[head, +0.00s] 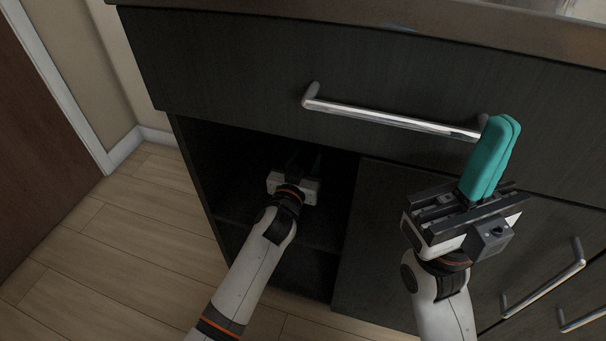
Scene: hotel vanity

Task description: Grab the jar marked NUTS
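No jar and no NUTS label can be made out in the head view. My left gripper (304,160) reaches into the dark open compartment (230,165) of the vanity, below the drawer. Its fingers are lost in shadow, so I cannot tell whether they are open or shut, or whether anything is between them. My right gripper (503,124) is outside, in front of the vanity at the right. Its two teal fingers lie together, shut, with nothing seen between them.
A wide drawer (230,70) with a metal bar handle (390,117) spans above the compartment. A closed dark panel (375,240) is right of the opening, with more handles (545,277) at lower right. The wooden floor (130,250) at left is clear.

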